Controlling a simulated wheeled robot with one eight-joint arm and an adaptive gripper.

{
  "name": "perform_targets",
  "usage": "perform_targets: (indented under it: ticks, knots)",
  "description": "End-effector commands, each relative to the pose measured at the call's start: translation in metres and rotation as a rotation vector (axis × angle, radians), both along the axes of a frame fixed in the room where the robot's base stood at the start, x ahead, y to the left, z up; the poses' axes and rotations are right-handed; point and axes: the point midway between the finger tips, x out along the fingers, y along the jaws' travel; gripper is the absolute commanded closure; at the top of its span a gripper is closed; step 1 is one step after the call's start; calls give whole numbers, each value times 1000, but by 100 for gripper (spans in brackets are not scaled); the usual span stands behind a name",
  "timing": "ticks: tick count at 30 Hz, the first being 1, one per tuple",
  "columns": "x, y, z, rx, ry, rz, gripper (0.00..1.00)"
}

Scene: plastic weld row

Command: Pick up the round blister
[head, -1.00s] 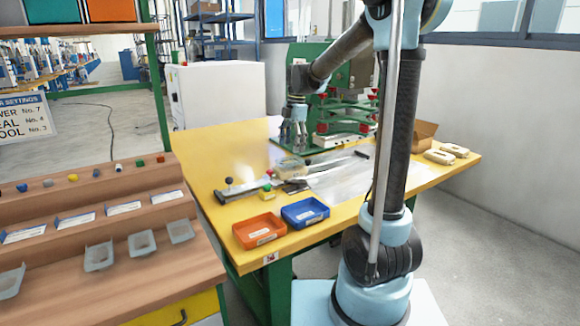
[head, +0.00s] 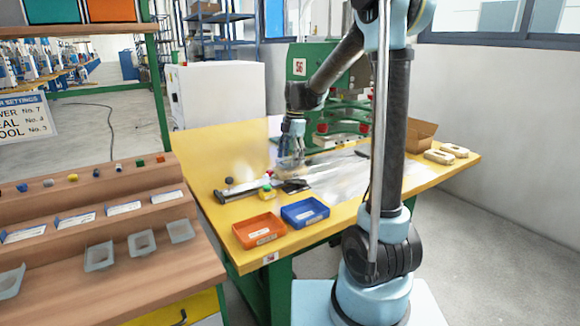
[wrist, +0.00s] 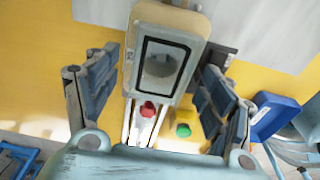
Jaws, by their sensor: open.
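In the wrist view a grey-beige block (wrist: 142,18) lies between my fingers. Inside its dark rectangular frame is a grey, see-through-looking piece with a round shape (wrist: 162,62), which looks like the round blister in its nest. My gripper (wrist: 160,72) is open, with one finger on each side of the block and a gap on both sides. In the head view my gripper (head: 291,160) points down over the yellow table in front of the green press and hides most of the block. I cannot tell its exact height above the blister.
Beside the block are a red knob (wrist: 148,110) and a yellow box with a green button (wrist: 183,130). An orange tray (head: 259,231) and a blue tray (head: 305,212) stand at the table's front. Clear sheet lies right of the gripper. The green press (head: 300,65) stands behind.

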Motion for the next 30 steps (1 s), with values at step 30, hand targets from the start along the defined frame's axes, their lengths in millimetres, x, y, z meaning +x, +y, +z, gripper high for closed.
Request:
perform_targets:
  ticks: [30]
  knots:
    - [0,1,-5,0,0,2,59]
